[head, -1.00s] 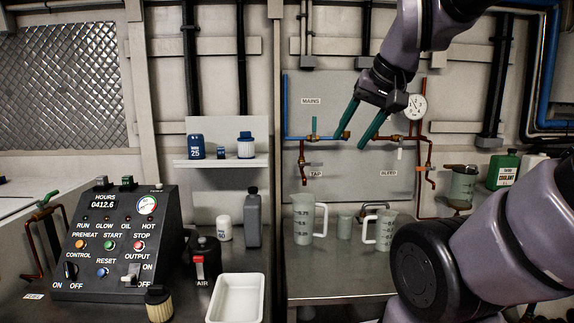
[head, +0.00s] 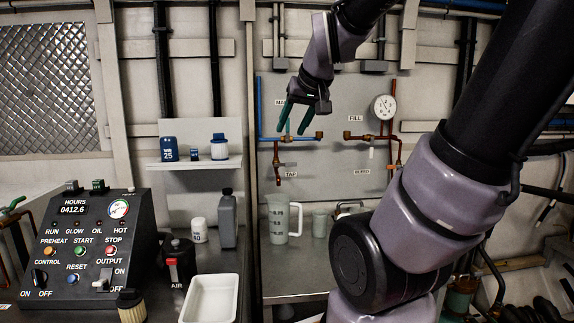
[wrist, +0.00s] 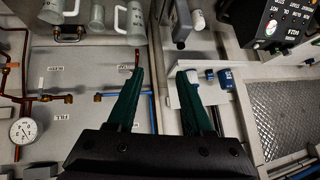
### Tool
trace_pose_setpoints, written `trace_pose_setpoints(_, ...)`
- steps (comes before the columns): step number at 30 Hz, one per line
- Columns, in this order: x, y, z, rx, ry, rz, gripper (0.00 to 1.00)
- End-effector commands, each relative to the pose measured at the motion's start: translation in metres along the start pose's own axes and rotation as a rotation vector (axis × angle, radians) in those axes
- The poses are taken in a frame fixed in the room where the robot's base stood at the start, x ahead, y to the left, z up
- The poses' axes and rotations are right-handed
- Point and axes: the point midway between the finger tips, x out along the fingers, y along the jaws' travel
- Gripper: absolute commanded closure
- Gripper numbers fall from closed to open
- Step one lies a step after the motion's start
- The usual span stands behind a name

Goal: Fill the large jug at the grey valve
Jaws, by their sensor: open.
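The large jug (head: 278,220), translucent with a white handle and printed marks, stands upright on the metal counter below the TAP label. It also shows in the wrist view (wrist: 135,24), where the scene is upside down. A copper tap (head: 277,165) with a small lever hangs from the pipe above it; the lever's colour is hard to tell. A pale grey lever (head: 371,153) hangs by the BLEED label. My gripper (head: 293,132) has its green fingers apart and empty, in front of the MAINS pipe and above the jug. The mains valve is largely hidden behind the fingers.
A small beaker (head: 320,223) stands right of the large jug. A smaller jug shows in the wrist view (wrist: 53,14) but is mostly behind my arm in the head view. A shelf (head: 196,162) with filters, a grey bottle (head: 228,220) and a white tray (head: 212,300) are left.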

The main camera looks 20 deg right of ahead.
Motion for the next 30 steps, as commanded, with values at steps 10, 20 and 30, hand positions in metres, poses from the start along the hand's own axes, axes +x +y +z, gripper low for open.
trace_pose_setpoints(10, 0.094, 0.054, -0.105, -0.374, 0.205, 0.158, 0.49)
trace_pose_setpoints(20, 0.220, 0.122, -0.185, -0.939, 0.437, 0.352, 0.49)
trace_pose_setpoints(30, 0.336, 0.166, -0.170, -1.512, 0.664, 0.487, 0.49)
